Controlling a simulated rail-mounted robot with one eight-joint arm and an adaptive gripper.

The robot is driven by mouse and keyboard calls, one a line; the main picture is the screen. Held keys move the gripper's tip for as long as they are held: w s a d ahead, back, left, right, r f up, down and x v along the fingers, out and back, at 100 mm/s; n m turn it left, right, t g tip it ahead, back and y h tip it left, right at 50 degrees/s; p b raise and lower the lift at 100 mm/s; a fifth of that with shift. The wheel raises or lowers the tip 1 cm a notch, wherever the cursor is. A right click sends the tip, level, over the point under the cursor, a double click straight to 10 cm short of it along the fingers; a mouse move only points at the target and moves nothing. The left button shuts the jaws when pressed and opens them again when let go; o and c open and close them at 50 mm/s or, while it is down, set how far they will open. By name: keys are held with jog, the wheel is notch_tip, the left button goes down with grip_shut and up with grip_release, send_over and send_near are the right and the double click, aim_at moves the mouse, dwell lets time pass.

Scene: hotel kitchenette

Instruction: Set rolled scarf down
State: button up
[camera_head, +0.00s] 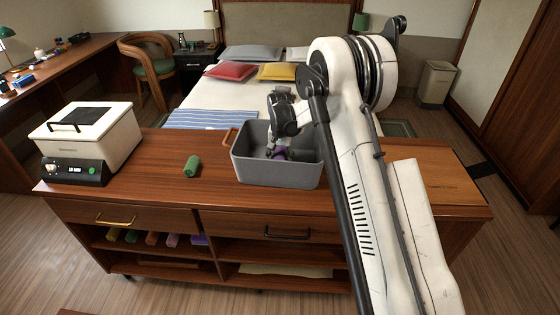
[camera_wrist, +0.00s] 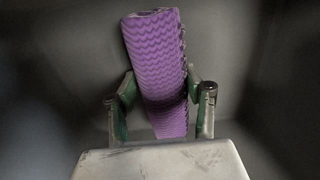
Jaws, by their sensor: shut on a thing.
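The rolled scarf is purple with a wavy pattern. In the wrist view the rolled scarf (camera_wrist: 157,65) stands out lengthwise between the two fingers of my gripper (camera_wrist: 162,100), which is shut on it. The bin's grey inside fills the wrist view around the scarf. I cannot tell whether the scarf touches the bin floor.
A green roll (camera_head: 192,166) lies on the wooden counter (camera_head: 150,180) left of the bin. A white box appliance (camera_head: 88,135) stands at the counter's left end. Several coloured rolls lie on the shelf below. The bin walls surround my gripper closely.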

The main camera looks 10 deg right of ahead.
aim_at(280, 155)
jog(key=shift+f, duration=0.2)
jog(key=o, duration=1.2)
jog(key=shift+r, duration=0.2)
notch_tip(280, 155, up, 12)
jog(key=s+r+n+t, duration=0.2)
jog(key=s+r+t, duration=0.1)
jog(key=s+r, duration=1.6)
jog(key=s+f+n+t, duration=0.1)
jog(key=s+f+t, duration=0.1)
jog(key=s, duration=1)
jog(key=s+f+n+t, duration=0.1)
jog(key=s+f+t, duration=0.1)
jog(key=s, duration=1.1)
jog(key=shift+f, duration=0.2)
